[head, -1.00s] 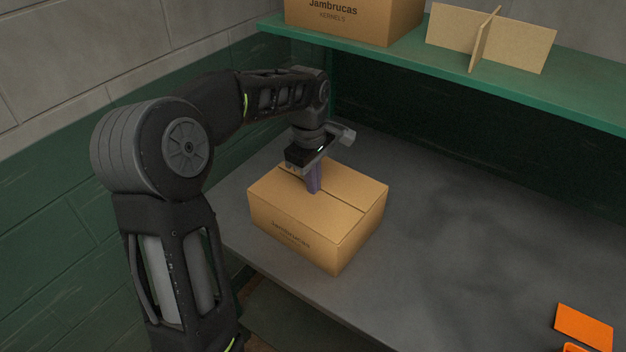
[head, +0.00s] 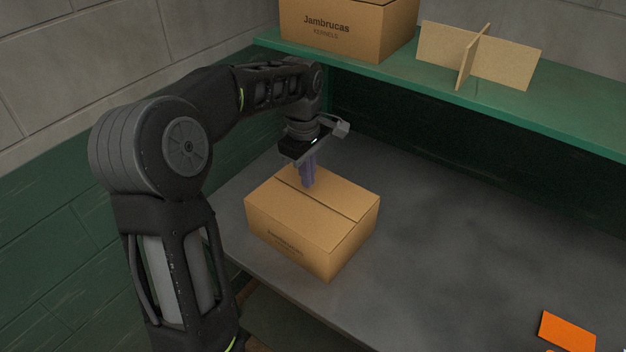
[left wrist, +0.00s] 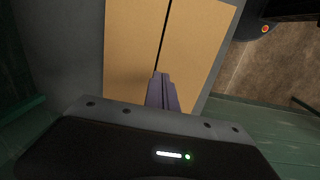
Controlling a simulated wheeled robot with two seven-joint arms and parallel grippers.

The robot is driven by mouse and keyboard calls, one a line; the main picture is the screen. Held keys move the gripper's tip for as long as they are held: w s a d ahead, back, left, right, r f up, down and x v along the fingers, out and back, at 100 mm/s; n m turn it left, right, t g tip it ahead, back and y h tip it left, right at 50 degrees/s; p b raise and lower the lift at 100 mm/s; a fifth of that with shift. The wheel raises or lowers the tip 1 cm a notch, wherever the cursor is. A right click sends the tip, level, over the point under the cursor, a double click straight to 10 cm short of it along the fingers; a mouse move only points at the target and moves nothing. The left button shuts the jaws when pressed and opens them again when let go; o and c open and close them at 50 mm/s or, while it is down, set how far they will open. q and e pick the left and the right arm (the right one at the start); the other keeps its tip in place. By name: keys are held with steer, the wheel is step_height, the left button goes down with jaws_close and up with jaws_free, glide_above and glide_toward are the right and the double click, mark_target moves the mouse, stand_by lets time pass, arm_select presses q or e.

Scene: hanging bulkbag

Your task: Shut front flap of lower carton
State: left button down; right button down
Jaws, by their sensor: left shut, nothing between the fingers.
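The lower carton (head: 290,235) is a brown box on the grey worktop, with its printed side facing the front left. Its top flaps lie about flat, with a narrow dark seam between them. The front flap (head: 285,204) lies down over the near half of the top. My left gripper (head: 307,184) is shut and empty, its purple fingers pointing down at the carton top close to the seam. In the left wrist view the fingers (left wrist: 162,92) are over the carton top (left wrist: 195,55) near the seam. Whether they touch it I cannot tell. My right gripper is out of view.
A green shelf (head: 560,105) runs above the back of the worktop (head: 440,250). It holds a second carton (head: 335,30) and a cardboard divider (head: 505,63). An orange item (head: 567,332) lies at the front right. The worktop right of the lower carton is clear.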

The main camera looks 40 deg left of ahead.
arm_select(q)
step_height(320, 180, up, 9)
steer(key=shift+r+p, duration=0.15)
steer(key=shift+p, duration=0.25)
stand_by(0.4)
